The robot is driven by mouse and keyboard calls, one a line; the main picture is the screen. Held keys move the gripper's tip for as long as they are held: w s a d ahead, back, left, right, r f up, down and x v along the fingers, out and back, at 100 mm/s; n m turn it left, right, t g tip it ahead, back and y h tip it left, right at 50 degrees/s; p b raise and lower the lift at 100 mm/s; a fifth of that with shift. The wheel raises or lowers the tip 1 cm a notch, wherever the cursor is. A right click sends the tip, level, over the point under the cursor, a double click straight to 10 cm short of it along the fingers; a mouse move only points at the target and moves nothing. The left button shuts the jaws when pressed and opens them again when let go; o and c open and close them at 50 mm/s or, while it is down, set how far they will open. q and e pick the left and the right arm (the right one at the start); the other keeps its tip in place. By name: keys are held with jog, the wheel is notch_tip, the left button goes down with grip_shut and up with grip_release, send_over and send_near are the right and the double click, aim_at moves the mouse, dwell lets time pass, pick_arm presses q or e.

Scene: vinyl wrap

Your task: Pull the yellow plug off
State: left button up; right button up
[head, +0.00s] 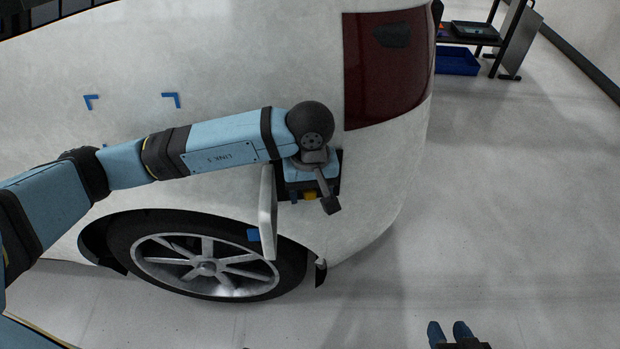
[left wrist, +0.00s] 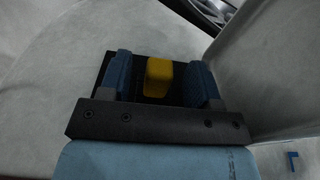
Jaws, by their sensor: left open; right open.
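The yellow plug (left wrist: 158,77) sits in a dark recess (left wrist: 150,57) in the side of the white car. It also shows in the head view (head: 310,196), small and partly hidden behind my left wrist. My left gripper (left wrist: 160,70) is open, with one blue finger on each side of the plug and a visible gap to each side. I cannot tell how far the fingertips are from the recess. My right gripper (head: 452,331) is open and empty over the floor, at the bottom edge of the head view.
An opened fuel flap (head: 268,212) stands out from the car to the left of my left gripper. The rear wheel (head: 205,262) is below and a dark red tail light (head: 387,66) is above right. A cart with a blue bin (head: 457,61) stands far back; the floor at right is clear.

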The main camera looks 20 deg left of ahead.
pick_arm(q)
jog(key=shift+f, duration=0.15)
jog(key=shift+c, duration=0.2)
grip_shut()
jog(key=shift+s+d, duration=0.3)
jog(key=shift+s, duration=0.3)
dwell(0.5)
jog(key=s+d+r, duration=0.1)
jog(key=s+d, duration=0.2)
jog(key=s, duration=0.3)
jog(key=shift+b, duration=0.45)
dwell(0.4)
dwell(0.5)
